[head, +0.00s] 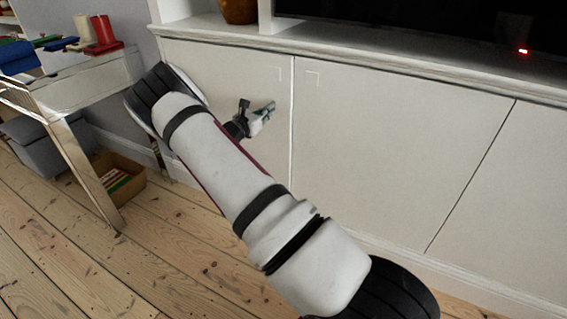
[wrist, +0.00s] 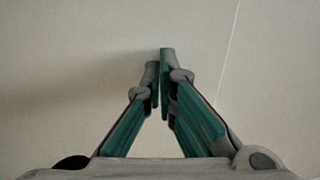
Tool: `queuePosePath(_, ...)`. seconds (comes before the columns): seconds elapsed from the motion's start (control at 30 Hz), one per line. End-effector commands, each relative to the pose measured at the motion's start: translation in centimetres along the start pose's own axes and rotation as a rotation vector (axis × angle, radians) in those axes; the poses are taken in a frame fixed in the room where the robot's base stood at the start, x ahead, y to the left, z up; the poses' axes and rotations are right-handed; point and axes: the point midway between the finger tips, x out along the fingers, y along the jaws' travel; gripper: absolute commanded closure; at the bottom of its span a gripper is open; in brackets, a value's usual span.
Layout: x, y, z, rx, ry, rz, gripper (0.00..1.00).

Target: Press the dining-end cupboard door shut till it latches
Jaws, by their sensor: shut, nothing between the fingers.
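A long white low cupboard has flat doors without handles. The left door (head: 262,180) has my gripper (head: 270,108) in front of it, near its right edge. A pale vertical strip runs between it and the middle door (head: 390,140); I cannot tell whether the left door stands slightly ajar. The pictures do not label which is the dining-end door. In the wrist view my gripper (wrist: 160,62) has its fingertips together and empty, facing the pale door panel (wrist: 60,50). A seam runs just right of the fingers. Whether the tips touch the panel cannot be told.
The right door (head: 510,210) is edged by a thin dark seam. A dark screen (head: 420,25) with a red light stands above. At left are a white metal-legged table (head: 85,80), a grey bin (head: 45,145) and a box (head: 120,182). Floorboards in front are clear.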

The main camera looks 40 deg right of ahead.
Motion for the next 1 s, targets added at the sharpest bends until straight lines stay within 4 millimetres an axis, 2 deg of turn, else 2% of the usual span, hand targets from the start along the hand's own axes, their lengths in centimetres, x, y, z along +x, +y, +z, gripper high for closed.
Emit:
queuePosePath(0.77,1.6,-0.2,0.0,-0.001,-0.001,-0.004,1.00)
queuePosePath(0.87,1.3,-0.2,0.1,-0.001,-0.001,-0.003,1.00)
queuePosePath(1.0,-0.4,-0.1,0.1,-0.002,0.001,-0.001,1.00)
